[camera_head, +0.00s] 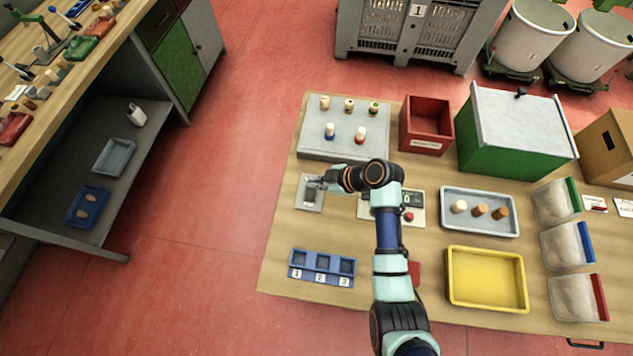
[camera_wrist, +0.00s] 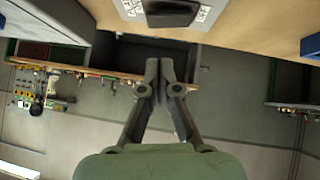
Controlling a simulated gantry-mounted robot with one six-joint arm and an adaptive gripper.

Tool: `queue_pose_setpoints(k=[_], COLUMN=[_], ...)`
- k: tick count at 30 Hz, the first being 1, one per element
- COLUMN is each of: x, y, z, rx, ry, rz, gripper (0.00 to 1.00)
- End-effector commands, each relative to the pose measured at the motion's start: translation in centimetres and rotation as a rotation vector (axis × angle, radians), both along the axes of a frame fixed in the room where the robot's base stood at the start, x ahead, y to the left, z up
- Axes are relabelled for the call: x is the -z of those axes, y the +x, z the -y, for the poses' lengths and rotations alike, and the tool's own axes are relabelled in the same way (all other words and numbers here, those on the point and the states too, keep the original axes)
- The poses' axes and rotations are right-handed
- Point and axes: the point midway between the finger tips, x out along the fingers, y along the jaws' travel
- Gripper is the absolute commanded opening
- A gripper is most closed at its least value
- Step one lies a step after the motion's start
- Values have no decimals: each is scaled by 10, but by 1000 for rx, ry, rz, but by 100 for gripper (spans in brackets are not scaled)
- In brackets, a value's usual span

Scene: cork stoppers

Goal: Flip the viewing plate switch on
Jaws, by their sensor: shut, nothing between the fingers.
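The switch is a dark rocker on a small light grey plate (camera_head: 302,204) on the wooden table, left of centre, in front of the grey viewing plate (camera_head: 318,150). In the wrist view the black rocker (camera_wrist: 172,13) shows at the top edge, partly cut off, with small labels on both sides. Its on or off position cannot be told. My gripper (camera_head: 317,185) is over the far part of the switch plate, and partly covers it. In the wrist view my gripper (camera_wrist: 160,66) is shut and empty, its fingertips apart from the rocker in the picture. Contact cannot be told.
Several corks stand on the viewing plate, two with coloured bases. A red bin (camera_head: 427,143) and a green box (camera_head: 478,151) stand to its right. A numbered blue holder (camera_head: 309,277) lies near the front left. A device with a display and red button (camera_head: 408,216) is beside my arm.

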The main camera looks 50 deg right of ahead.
Motion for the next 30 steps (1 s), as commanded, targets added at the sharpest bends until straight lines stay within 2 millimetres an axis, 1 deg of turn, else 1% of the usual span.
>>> queue_pose_setpoints(k=[1, 3, 6, 9, 20, 24, 25, 30], x=[10, 21, 33, 38, 41, 50, 47, 47], y=[3, 3, 4, 5, 5, 8, 7, 6], z=[0, 3, 5, 6, 7, 11, 10, 9], rx=[2, 2, 1, 2, 1, 1, 1, 0], ry=[2, 1, 0, 0, 2, 69, 67, 66], rz=[-2, -1, -1, -1, -1, -40, -39, -41], gripper=[0, 0, 0, 0, 0, 0, 0, 0])
